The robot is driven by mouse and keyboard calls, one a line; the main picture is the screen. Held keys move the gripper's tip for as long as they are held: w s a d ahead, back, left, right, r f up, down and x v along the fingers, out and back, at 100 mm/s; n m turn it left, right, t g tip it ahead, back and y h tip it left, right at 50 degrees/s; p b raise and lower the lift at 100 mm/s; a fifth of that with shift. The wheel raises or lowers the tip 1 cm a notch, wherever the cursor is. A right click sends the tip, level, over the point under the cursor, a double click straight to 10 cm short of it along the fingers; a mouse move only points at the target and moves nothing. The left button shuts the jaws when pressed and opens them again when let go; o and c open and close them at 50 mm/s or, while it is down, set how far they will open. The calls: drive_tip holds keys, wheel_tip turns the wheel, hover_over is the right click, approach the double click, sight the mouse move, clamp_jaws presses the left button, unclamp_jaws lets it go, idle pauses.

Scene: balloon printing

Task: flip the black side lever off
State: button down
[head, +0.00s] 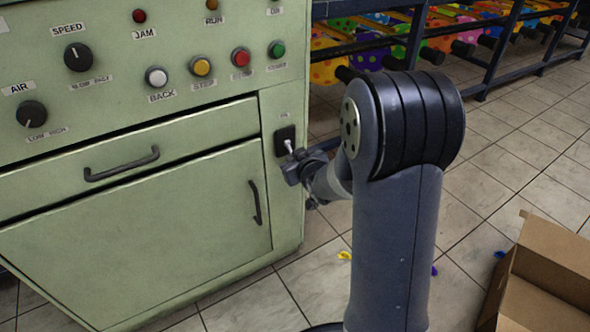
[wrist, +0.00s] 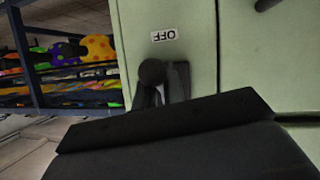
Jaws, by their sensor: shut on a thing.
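The black side lever (head: 289,146) is on a dark plate on the right part of the green machine's front, with a small label above it. In the wrist view the lever (wrist: 152,72) shows a dark round end and a paler shaft, near an upside-down OFF label. My gripper (head: 292,168) is at the lever, just below the plate in the head view, and is shut on it.
The green machine's panel (head: 150,60) has knobs and several coloured buttons. A drawer handle (head: 122,164) and a door handle (head: 255,203) stick out. A rack of dotted balloons (head: 400,45) stands behind. A cardboard box (head: 545,280) is at lower right on the tiled floor.

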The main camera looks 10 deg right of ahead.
drive_tip(key=shift+f+t+b, duration=0.25)
drive_tip(key=shift+t+b, duration=0.15)
drive_tip(key=shift+b, duration=0.5)
drive_tip(key=c, duration=1.5)
unclamp_jaws()
drive_tip(key=shift+r, duration=0.1)
drive_tip(key=p+v, duration=0.3)
drive_tip(key=v, duration=0.8)
drive_tip(key=shift+w+d, duration=0.1)
drive_tip(key=shift+w, duration=0.05)
drive_tip(key=b+x, duration=0.3)
drive_tip(key=x, duration=0.8)
drive_tip(key=shift+r, duration=0.1)
drive_tip(key=shift+p, duration=0.3)
